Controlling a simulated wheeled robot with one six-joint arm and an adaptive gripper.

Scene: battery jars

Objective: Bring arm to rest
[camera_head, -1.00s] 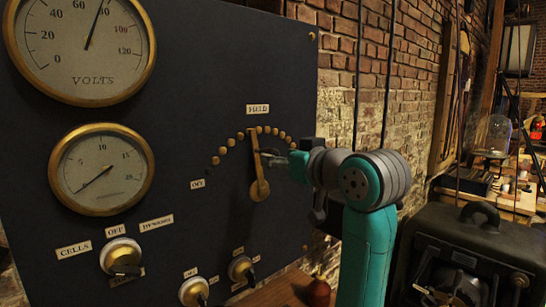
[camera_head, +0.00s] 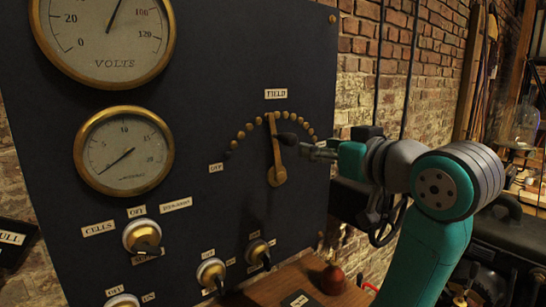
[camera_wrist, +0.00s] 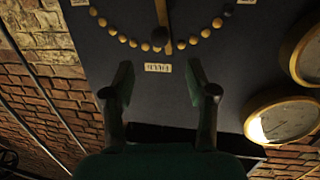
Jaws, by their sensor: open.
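My gripper (camera_head: 318,153) is at the right of the brass field lever (camera_head: 277,165) in the head view. It is open and empty, with a small gap between it and the lever's dark knob (camera_head: 288,139). The lever stands nearly upright under the FIELD label (camera_head: 276,94), amid an arc of brass studs (camera_head: 241,135). In the wrist view, the two fingers of my gripper (camera_wrist: 160,82) are spread apart. The upside-down FIELD label (camera_wrist: 158,68) shows between them, with the knob (camera_wrist: 160,36) beyond.
The dark panel (camera_head: 215,60) carries a volts gauge (camera_head: 105,35), a lower gauge (camera_head: 124,151) and several rotary switches (camera_head: 142,236). A wooden shelf (camera_head: 345,294) with a red-brown knob (camera_head: 332,278) lies below. A brick wall (camera_head: 435,70) and dark machine (camera_head: 500,250) stand at the right.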

